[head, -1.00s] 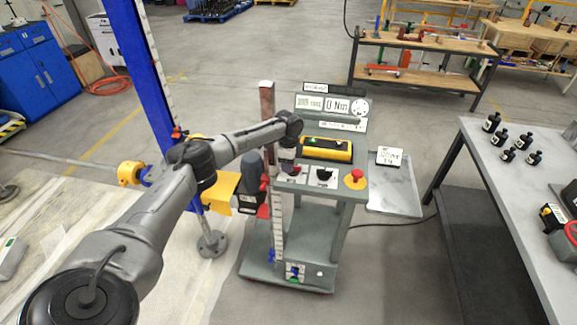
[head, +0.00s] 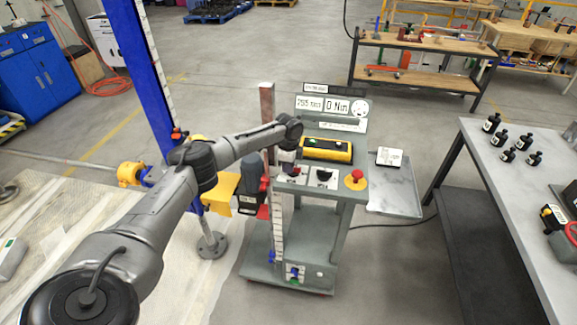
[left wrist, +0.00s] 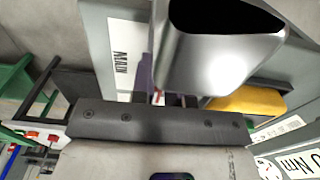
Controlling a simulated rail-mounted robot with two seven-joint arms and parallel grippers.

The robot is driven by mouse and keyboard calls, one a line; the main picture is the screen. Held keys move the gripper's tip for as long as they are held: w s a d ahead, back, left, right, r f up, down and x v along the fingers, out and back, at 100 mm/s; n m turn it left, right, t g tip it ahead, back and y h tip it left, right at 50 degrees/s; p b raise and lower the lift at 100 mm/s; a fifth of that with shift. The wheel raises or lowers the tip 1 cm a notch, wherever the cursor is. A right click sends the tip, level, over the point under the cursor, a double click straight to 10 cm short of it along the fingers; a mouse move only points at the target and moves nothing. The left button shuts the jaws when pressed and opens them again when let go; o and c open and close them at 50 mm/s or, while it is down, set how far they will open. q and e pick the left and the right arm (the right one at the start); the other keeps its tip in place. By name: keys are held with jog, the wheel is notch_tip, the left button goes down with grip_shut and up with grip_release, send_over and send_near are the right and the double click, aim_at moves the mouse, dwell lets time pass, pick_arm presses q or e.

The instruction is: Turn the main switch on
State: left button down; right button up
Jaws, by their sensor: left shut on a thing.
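The control panel of the grey wheeled stand carries the main switch plate (head: 291,175), seen in the head view. Its "MAIN" label (left wrist: 120,62) shows in the left wrist view. My left gripper (head: 288,163) points down at this plate and is shut on the main switch. The knob is mostly hidden by the gripper, so its angle cannot be read. In the left wrist view, a silver finger (left wrist: 215,55) fills the upper middle and covers the grip. My right gripper is not in view.
A second knob plate (head: 323,176) and a red emergency button (head: 355,177) sit to the right. A yellow-black box (head: 327,149) lies behind them, below the display (head: 337,105) reading "0 Nm". A blue post (head: 143,75) stands left. A grey table (head: 520,210) is at right.

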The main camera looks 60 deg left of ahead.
pick_arm(q)
jog(key=shift+d+r+n+p, duration=0.15)
jog(key=shift+n+p, duration=0.25)
jog(key=shift+p, duration=0.3)
jog(key=n+p, duration=0.2)
jog(key=p, duration=0.1)
jog(key=n+p, duration=0.3)
jog(key=d+n+p, duration=0.1)
jog(key=n+p, duration=0.1)
jog(key=p, duration=0.1)
jog(key=shift+s+n, duration=0.25)
jog(key=shift+n, duration=0.05)
jog(key=n+p, duration=0.2)
jog(key=shift+d+n, duration=0.25)
jog(key=shift+n, duration=0.05)
jog(key=n+p, duration=0.1)
jog(key=n, duration=0.1)
jog(key=shift+w+d+n, duration=0.1)
jog(key=shift+d+n, duration=0.05)
jog(key=shift+n, duration=0.25)
jog(key=n, duration=0.1)
jog(key=n+p, duration=0.1)
jog(key=n, duration=0.1)
jog(key=shift+w+d, duration=0.15)
jog(key=shift+d, duration=0.05)
jog(key=shift+n+p, duration=0.35)
jog(key=shift+n, duration=0.35)
